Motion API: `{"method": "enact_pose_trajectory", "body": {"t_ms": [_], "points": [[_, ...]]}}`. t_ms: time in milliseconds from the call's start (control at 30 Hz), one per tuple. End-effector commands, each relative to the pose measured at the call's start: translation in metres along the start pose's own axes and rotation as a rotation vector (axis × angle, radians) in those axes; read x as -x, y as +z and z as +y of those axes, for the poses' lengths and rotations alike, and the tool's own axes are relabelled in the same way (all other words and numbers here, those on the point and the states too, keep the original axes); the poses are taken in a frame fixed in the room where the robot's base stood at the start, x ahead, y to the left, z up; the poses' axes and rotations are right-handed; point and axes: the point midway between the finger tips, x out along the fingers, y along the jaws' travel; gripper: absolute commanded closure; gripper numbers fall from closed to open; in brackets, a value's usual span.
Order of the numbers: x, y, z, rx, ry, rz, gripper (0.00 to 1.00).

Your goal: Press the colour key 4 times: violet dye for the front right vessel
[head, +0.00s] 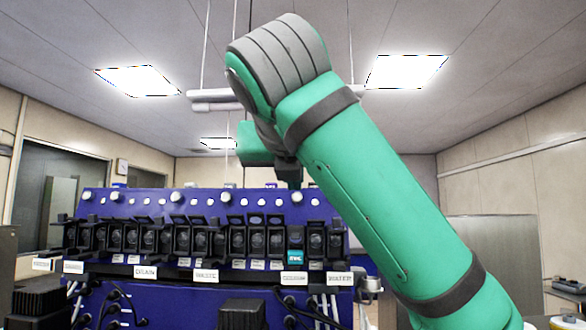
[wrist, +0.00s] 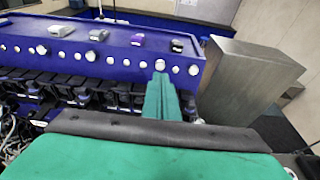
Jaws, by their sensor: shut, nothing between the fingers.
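A blue control panel (head: 130,205) carries a row of dark keys with raised covers (head: 200,240). One key at the right of the row has a cyan face (head: 295,245); its lettering is too small to read. I cannot tell which key is the colour key. My gripper shows in the wrist view as two green fingers (wrist: 162,98) held together and empty, in front of the panel's right part. In the head view my arm hides most of it, so its distance from the keys is unclear. I cannot make out the front right vessel.
White label plates, including one (head: 206,275) below the keys, line the panel's lower edge. A purple item (wrist: 137,40) and a black item (wrist: 177,46) sit on the panel's top. A grey cabinet (wrist: 245,85) stands to the right. Dark cables (head: 115,305) hang below.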

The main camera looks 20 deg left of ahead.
Motion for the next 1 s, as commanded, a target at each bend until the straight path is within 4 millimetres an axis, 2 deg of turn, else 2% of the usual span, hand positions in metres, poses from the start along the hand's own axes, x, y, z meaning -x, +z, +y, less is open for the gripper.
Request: {"method": "enact_pose_trajectory", "body": {"t_ms": [200, 400, 600, 900, 1000], "points": [[-0.04, -0.001, 0.0, -0.002, 0.0, 0.002, 1.0], [-0.062, 0.0, 0.0, -0.001, -0.001, 0.001, 1.0], [-0.069, 0.0, 0.0, 0.0, -0.001, 0.001, 1.0], [-0.07, 0.0, 0.0, 0.0, -0.001, 0.0, 1.0], [-0.078, 0.0, -0.001, -0.001, -0.002, 0.002, 1.0]]}}
